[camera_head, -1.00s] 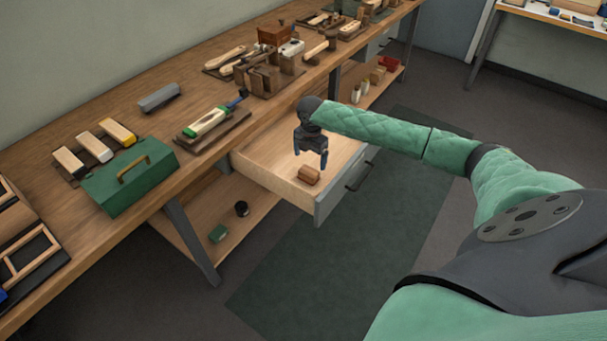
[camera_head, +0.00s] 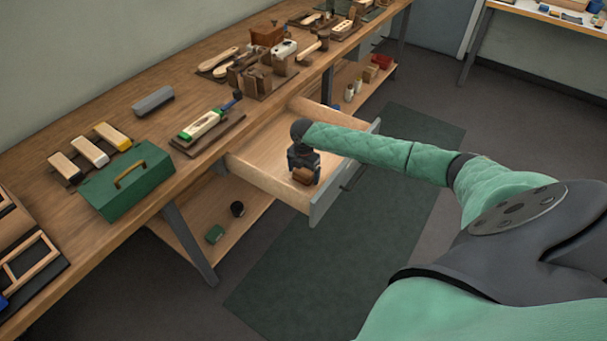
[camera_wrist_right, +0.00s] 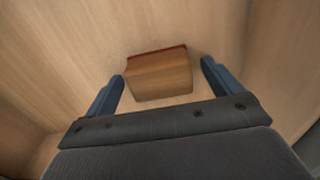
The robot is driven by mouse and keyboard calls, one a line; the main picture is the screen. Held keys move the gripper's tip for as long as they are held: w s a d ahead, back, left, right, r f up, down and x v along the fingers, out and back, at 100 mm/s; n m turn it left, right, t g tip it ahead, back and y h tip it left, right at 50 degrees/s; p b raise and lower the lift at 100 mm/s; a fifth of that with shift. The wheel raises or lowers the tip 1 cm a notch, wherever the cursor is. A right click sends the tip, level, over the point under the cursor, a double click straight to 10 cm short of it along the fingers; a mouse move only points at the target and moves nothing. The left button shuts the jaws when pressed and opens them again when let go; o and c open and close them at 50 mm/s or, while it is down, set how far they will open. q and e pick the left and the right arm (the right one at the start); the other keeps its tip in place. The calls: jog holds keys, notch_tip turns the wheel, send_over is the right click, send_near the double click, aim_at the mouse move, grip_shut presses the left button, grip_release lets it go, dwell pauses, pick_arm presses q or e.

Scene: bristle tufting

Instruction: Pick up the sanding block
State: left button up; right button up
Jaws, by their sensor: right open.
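The sanding block (camera_head: 303,177) is a small brown wooden block lying in the open drawer (camera_head: 262,172) under the workbench. In the right wrist view the sanding block (camera_wrist_right: 160,76) has a reddish edge along its far side. My right gripper (camera_head: 304,170) is down inside the drawer, right at the block. In the wrist view the right gripper (camera_wrist_right: 162,84) is open, with one blue-grey finger on each side of the block and a visible gap to each. The gripper hides part of the block in the head view. My left gripper is not in view.
The drawer's grey front panel (camera_head: 322,203) and wooden side walls surround the gripper. The floor mat (camera_head: 300,270) is clear.

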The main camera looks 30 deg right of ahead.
aim_at(303, 171)
jog(key=shift+f, duration=0.2)
jog(key=c, duration=1.1)
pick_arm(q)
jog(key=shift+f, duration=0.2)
pick_arm(e)
jog(key=shift+r, duration=0.1)
jog(key=shift+r, duration=0.25)
notch_tip(303, 171, up, 7)
jog(key=shift+f+b, duration=0.1)
jog(key=shift+b, duration=0.8)
notch_tip(303, 171, up, 2)
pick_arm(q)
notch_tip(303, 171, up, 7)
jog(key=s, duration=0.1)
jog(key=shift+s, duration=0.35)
pick_arm(e)
jog(key=shift+r, duration=0.3)
